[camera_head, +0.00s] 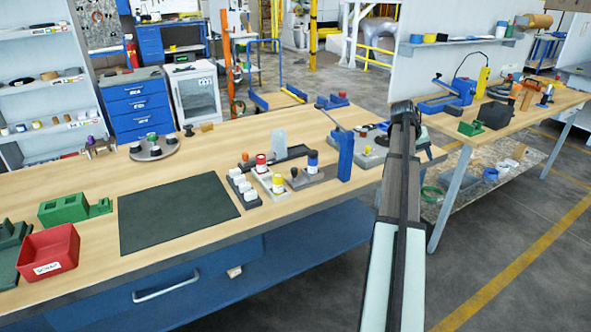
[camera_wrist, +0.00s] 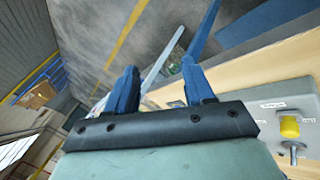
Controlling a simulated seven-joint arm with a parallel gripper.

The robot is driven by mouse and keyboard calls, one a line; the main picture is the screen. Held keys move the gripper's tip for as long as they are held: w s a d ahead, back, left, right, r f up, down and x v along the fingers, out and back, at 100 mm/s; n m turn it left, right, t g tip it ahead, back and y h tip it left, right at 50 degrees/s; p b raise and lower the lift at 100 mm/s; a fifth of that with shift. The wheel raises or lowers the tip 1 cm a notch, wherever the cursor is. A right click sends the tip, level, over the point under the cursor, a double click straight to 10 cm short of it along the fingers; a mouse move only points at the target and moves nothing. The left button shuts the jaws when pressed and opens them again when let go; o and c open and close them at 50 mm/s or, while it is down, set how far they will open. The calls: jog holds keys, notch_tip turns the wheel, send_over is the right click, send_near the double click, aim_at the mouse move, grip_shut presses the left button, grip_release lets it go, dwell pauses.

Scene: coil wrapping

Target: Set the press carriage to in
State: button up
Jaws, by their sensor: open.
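I cannot tell for sure which part is the press carriage. A blue upright post with a long handle (camera_head: 345,155) stands at the bench's front edge, and a dark flat rail with a grey upright block (camera_head: 279,141) lies to its left. My gripper shows in the wrist view (camera_wrist: 160,85) with its two blue fingers apart and nothing between them. In the head view my arm rises right of the post, over the bench's right end, and hides part of it. My gripper's fingers are not clear there.
The wooden bench (camera_head: 95,185) carries a dark mat (camera_head: 175,212), a red scrap bin (camera_head: 48,252), green fixtures (camera_head: 75,208) and red, yellow and blue capped pieces (camera_head: 277,183). A grey panel with a yellow knob (camera_wrist: 289,127) sits right of my gripper in the wrist view. A second bench (camera_head: 500,110) stands right.

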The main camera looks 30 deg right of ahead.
jog(key=w+a+r+m+y, duration=0.1)
jog(key=w+a+r, duration=0.3)
jog(key=a, duration=0.3)
jog(key=w+a+r+m+t+y, duration=0.1)
jog(key=w+a+r+y, duration=0.1)
jog(key=w+a+r, duration=0.3)
jog(key=w+a+r+m+y, duration=0.1)
jog(key=w+a+r, duration=0.15)
jog(key=a, duration=0.55)
jog(key=m+y, duration=0.2)
jog(key=m, duration=0.5)
send_over(295, 168)
notch_tip(295, 168, down, 4)
notch_tip(295, 168, down, 13)
jog(key=shift+a, duration=0.15)
grip_shut()
